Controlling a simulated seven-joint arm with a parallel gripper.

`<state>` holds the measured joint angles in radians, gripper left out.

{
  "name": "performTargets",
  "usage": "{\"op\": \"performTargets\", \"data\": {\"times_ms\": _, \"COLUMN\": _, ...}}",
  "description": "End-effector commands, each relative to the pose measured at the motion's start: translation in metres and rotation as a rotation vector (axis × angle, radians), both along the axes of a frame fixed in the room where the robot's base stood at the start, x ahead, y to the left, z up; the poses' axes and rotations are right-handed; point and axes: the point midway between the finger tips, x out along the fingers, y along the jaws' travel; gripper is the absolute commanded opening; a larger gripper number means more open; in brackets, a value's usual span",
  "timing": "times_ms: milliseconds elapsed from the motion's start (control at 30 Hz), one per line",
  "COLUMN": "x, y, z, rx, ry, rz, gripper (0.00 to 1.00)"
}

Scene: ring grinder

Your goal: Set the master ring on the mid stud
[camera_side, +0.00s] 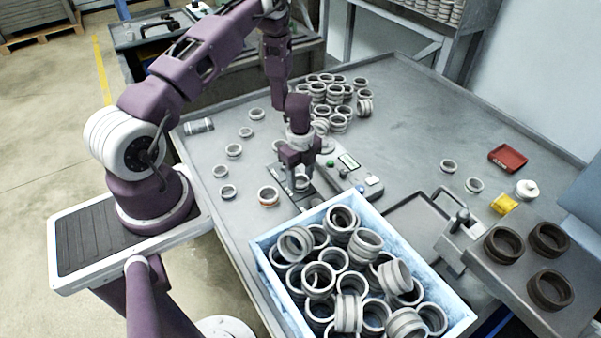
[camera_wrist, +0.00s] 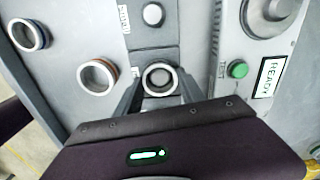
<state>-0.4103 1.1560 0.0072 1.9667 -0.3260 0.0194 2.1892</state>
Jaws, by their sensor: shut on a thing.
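My gripper (camera_side: 301,172) points down over a dark plate with studs (camera_side: 282,178), left of the grey gauge unit. In the wrist view my gripper (camera_wrist: 161,88) has its two fingers on either side of a pale steel ring (camera_wrist: 160,65) and is shut on it; I take this as the master ring. A light round stud top shows through the ring's bore, so the ring is over or around a stud. I cannot tell whether it is seated. Another bare stud (camera_wrist: 152,14) stands farther up the same plate. The plate's labels are partly cut off.
A ring with a copper-coloured band (camera_side: 268,196) lies left of the plate. A gauge unit with a green button (camera_wrist: 238,69) and a READY label stands close right. A blue crate of rings (camera_side: 262,262) is in front; several rings are piled behind.

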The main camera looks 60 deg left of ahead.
Motion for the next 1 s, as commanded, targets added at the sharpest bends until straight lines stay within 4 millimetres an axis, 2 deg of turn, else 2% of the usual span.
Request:
{"op": "performTargets", "data": {"times_ms": 200, "x": 0.000, "y": 0.000, "z": 0.000, "rx": 0.000, "ry": -0.001, "rz": 0.000, "gripper": 0.00}}
{"op": "performTargets", "data": {"times_ms": 233, "x": 0.000, "y": 0.000, "z": 0.000, "rx": 0.000, "ry": -0.001, "rz": 0.000, "gripper": 0.50}}
{"op": "performTargets", "data": {"times_ms": 333, "x": 0.000, "y": 0.000, "z": 0.000, "rx": 0.000, "ry": -0.001, "rz": 0.000, "gripper": 0.70}}
{"op": "performTargets", "data": {"times_ms": 667, "x": 0.001, "y": 0.000, "z": 0.003, "rx": 0.001, "ry": -0.002, "rz": 0.000, "gripper": 0.72}}
{"op": "performTargets", "data": {"times_ms": 900, "x": 0.001, "y": 0.001, "z": 0.050, "rx": 0.003, "ry": -0.005, "rz": -0.001, "gripper": 0.72}}
{"op": "performTargets", "data": {"times_ms": 1000, "x": 0.001, "y": 0.001, "z": 0.064, "rx": 0.001, "ry": -0.004, "rz": 0.000, "gripper": 0.72}}
